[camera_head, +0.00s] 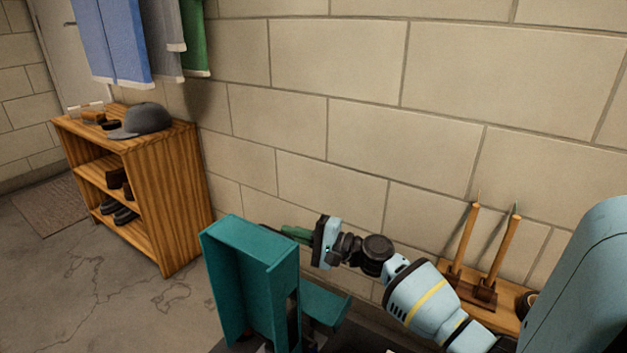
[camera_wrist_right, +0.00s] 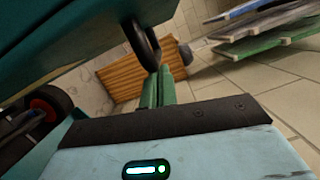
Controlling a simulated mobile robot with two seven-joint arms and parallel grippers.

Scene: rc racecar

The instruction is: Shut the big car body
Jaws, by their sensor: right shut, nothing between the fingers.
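The big car body (camera_head: 240,285) is a teal shell standing raised and steeply tilted at the bottom centre of the head view. Another teal part (camera_head: 323,303) shows just right of it. In the right wrist view the car body (camera_wrist_right: 60,45) fills the upper left, with a red-hubbed wheel (camera_wrist_right: 45,103) below it. My right gripper (camera_head: 290,233) has green fingers and is shut and empty, behind the shell's upper right edge. Its fingers show in the right wrist view (camera_wrist_right: 158,88); I cannot tell whether they touch the shell. My left gripper is out of view.
A wooden shelf (camera_head: 180,205) with a grey cap (camera_head: 147,118) on top stands at the left. Blue, grey and green cloths hang above it. A wooden rack (camera_head: 480,310) with two handled tools is at the lower right by the block wall. The floor left of the car is clear.

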